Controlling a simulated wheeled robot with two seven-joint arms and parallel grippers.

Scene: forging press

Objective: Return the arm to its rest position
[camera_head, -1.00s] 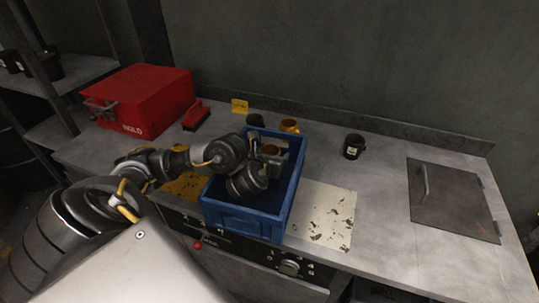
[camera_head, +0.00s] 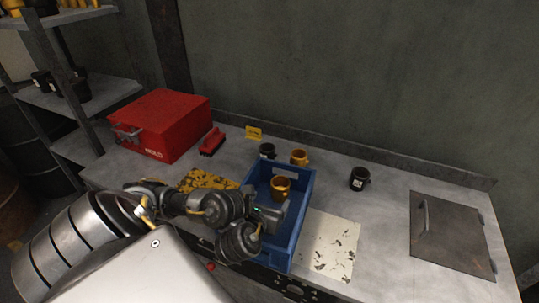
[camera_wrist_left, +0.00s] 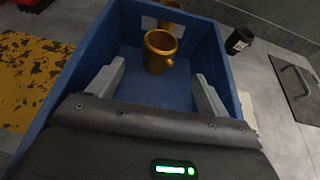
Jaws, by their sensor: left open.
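My left arm comes in from the left in the head view, with its wrist over the near part of the blue crate. My left gripper (camera_wrist_left: 158,88) is open and empty in the left wrist view, its two fingers apart above the crate. The blue crate (camera_head: 303,203) stands on the bench. A gold mug (camera_head: 281,188) stands inside it, beyond the fingers and not touching them; it also shows in the left wrist view (camera_wrist_left: 159,53). In the head view the fingertips are largely hidden by the wrist. My right gripper is in neither view.
A gold mug (camera_head: 299,156) and a dark mug (camera_head: 267,150) stand behind the crate, a black mug (camera_head: 359,179) to its right. A red box (camera_head: 165,124) and a red brush (camera_head: 212,141) are at the left. A metal hatch (camera_head: 452,238) lies at the right.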

